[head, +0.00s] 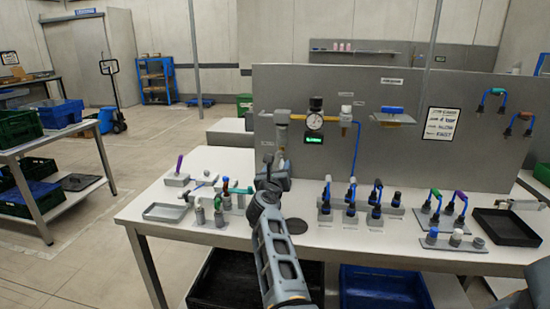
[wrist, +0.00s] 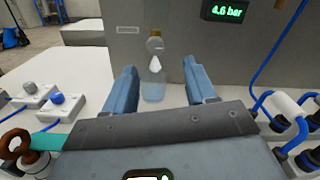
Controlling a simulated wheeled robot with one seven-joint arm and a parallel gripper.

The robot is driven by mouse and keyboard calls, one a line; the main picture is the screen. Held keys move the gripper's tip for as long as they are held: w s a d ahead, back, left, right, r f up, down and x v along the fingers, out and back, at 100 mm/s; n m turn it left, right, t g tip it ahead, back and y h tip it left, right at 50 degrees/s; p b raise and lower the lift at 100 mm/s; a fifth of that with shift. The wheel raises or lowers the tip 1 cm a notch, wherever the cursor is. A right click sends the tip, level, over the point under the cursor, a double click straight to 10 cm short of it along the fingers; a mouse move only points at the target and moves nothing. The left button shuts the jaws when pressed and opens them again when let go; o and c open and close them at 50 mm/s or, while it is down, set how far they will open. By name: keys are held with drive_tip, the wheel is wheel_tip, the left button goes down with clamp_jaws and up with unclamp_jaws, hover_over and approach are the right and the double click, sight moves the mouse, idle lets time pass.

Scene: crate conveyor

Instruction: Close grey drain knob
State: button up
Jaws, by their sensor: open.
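The grey drain knob (wrist: 155,44) is a small round piece low in front of the panel in the wrist view. A white drop shape shows just below it, above a clear cup (wrist: 154,92). My gripper (wrist: 160,70) is open and empty, its blue-grey fingers on either side of the drop and cup, apart from them. In the head view a filter unit (head: 282,118) hangs on the panel's left part, with my gripper (head: 276,165) below it. My arm partly hides the area under the unit there, and the knob is too small to make out.
The grey panel (head: 385,160) stands behind the bench (head: 190,225). A gauge (head: 315,122) and green display (head: 314,139) sit right of the filter. Knob stands (head: 345,212) with blue hoses are close on the right; small fittings (head: 220,205) are on the left.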

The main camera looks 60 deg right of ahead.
sight(280, 155)
drive_tip(key=shift+m, duration=0.4)
drive_tip(key=shift+w+b+x, duration=0.15)
drive_tip(key=shift+b+x, duration=0.3)
drive_tip(key=shift+x, duration=1.55)
drive_tip(key=shift+w+b+x, duration=0.2)
drive_tip(key=shift+b+x, duration=0.2)
drive_tip(key=shift+x, duration=1.6)
drive_tip(key=shift+a, duration=0.15)
drive_tip(key=shift+c, duration=0.3)
clamp_jaws()
